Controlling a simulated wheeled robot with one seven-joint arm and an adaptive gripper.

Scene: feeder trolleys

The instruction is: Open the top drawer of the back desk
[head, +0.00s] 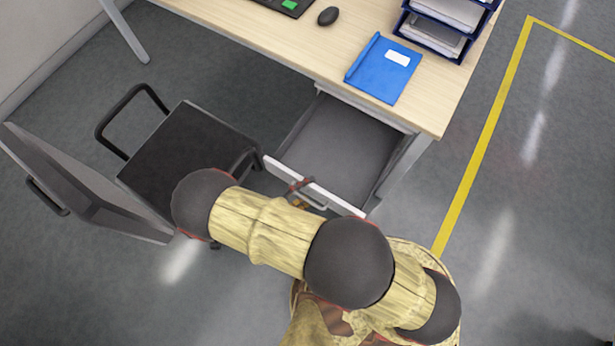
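The desk (440,95) has a light wood top and stands at the upper right. Its top drawer (342,150) is pulled well out, and its grey inside looks empty. The drawer's white front (335,196) faces me and carries a bar handle (316,205). My gripper (302,187) is at the drawer front by the handle. Only a small dark reddish part of it shows, because my arm covers the rest. I cannot tell whether its fingers are around the handle or only beside it.
A black office chair (185,150) stands left of the drawer, close to my arm. The floor right of the desk is clear, with a yellow line (478,150).

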